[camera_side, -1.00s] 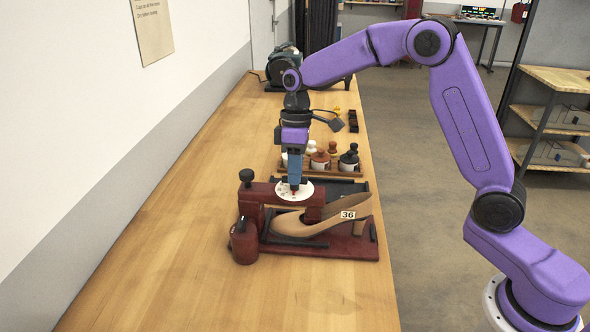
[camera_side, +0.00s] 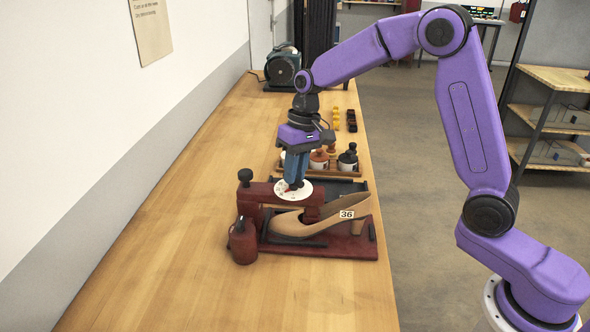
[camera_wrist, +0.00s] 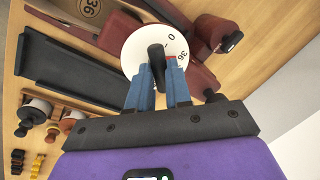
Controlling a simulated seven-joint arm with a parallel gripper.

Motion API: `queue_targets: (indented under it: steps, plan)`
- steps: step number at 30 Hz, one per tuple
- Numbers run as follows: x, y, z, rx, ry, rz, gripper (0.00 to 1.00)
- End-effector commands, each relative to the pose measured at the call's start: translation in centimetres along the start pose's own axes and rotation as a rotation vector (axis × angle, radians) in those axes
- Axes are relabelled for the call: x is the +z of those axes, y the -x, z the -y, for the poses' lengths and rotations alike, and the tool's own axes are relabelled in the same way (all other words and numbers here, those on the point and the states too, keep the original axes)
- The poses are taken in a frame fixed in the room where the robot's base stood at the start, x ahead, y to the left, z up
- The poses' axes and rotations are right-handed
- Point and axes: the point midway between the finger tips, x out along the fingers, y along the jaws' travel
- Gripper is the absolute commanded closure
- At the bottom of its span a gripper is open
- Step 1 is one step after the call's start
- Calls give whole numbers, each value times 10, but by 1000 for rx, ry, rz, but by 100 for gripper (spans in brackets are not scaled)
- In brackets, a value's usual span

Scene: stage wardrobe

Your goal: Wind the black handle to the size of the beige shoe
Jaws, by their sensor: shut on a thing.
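The beige shoe (camera_side: 295,224) with a white tag reading 36 lies on a dark red stand (camera_side: 345,248). A red bridge carries a white round dial (camera_side: 284,191) above it; the dial also shows in the wrist view (camera_wrist: 136,50). The black handle (camera_wrist: 156,54) stands at the dial's middle. My gripper (camera_side: 294,183), pointing down from above, is shut on it, with blue fingers on both sides in the wrist view (camera_wrist: 160,80). The dial's marks 0 and 36 show right of the handle; which mark it points to is unclear.
A red bottle-like container (camera_side: 243,243) stands at the stand's front left. A black knob (camera_side: 245,176) rises at the bridge's left end. Behind is a dark tray (camera_wrist: 65,75) and a wooden rack with several small jars (camera_side: 319,160). The table's front left is clear.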

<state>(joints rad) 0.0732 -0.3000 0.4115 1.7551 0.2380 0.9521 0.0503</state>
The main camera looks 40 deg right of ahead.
Motion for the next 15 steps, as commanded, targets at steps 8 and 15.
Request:
queue_targets:
  steps: [8, 15]
  plan:
    - [-1, 0, 0, 0, -40, -12, 100]
    - [-1, 0, 0, 0, -41, -12, 100]
